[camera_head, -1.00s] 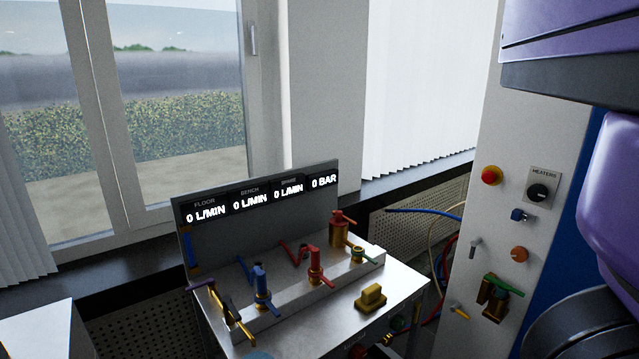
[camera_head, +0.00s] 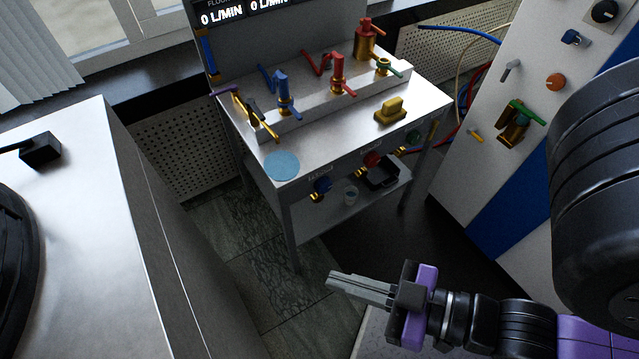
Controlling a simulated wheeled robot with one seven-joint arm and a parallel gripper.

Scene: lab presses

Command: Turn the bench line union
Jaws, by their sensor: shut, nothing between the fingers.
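The small metal bench (camera_head: 350,130) has a row of fittings along its front face: a blue one (camera_head: 322,185) at left, a red one (camera_head: 372,159) in the middle and a green one (camera_head: 413,137) at right. Each has brass beside it. Their labels are too small to read, so I cannot tell which is the bench line union. My gripper (camera_head: 332,282) is shut and empty, pointing left, low in front of the bench and apart from the fittings.
Blue (camera_head: 284,92) and red (camera_head: 338,75) valves stand on the bench top, with a yellow block (camera_head: 391,110) and a light-blue disc (camera_head: 282,165). A grey cabinet (camera_head: 120,200) stands at left. A panel with knobs (camera_head: 490,130) stands at right. Floor shows between.

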